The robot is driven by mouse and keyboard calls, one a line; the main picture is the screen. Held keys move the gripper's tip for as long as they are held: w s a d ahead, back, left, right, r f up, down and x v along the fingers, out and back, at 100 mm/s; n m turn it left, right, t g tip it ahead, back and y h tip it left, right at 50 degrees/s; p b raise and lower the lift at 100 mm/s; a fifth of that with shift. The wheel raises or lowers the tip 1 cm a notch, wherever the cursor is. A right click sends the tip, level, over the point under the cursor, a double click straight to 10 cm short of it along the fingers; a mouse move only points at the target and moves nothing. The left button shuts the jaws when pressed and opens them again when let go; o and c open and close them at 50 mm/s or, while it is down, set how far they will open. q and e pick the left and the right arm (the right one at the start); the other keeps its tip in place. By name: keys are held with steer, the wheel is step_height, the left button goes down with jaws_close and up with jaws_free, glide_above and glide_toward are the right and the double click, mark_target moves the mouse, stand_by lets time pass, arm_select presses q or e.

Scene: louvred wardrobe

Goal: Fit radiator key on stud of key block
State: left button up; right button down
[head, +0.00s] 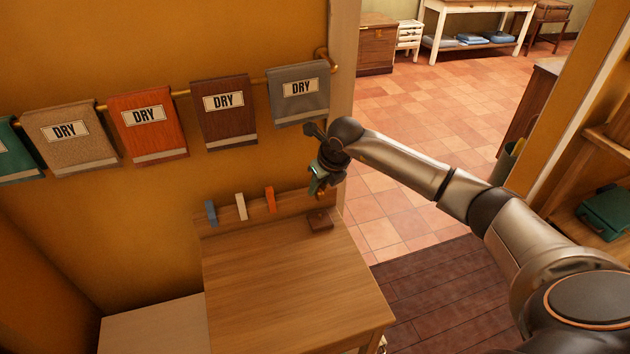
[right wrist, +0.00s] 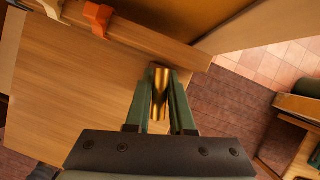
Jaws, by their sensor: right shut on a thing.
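My right gripper (head: 317,186) hangs above the far right corner of the wooden table, seen in the head view. In the right wrist view the green fingers of this gripper (right wrist: 161,104) are shut on the brass radiator key (right wrist: 160,92). The small dark brown key block (head: 320,220) sits on the table near its back right corner, below the gripper and apart from it. Its stud is too small to make out. I do not see the block in the right wrist view. My left gripper is not in view.
The table (head: 290,285) is otherwise clear. A back rail carries blue, white and orange pegs (head: 270,199) left of the block. Towels (head: 224,110) hang from a brass rail on the wall above. Open floor lies to the right.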

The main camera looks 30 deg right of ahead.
steer(key=shift+w+d+r, duration=0.1)
steer(key=shift+w+d, duration=0.05)
steer(key=shift+f, duration=0.2)
steer(key=b, duration=0.4)
glide_above(315, 213)
steer(key=s, duration=0.2)
steer(key=shift+w+f, duration=0.15)
steer(key=shift+f, duration=2.5)
steer(key=shift+f, duration=0.1)
steer(key=shift+f+b, duration=1)
steer(key=shift+b, duration=0.1)
stand_by(1.0)
stand_by(0.4)
steer(key=c, duration=0.7)
jaws_free()
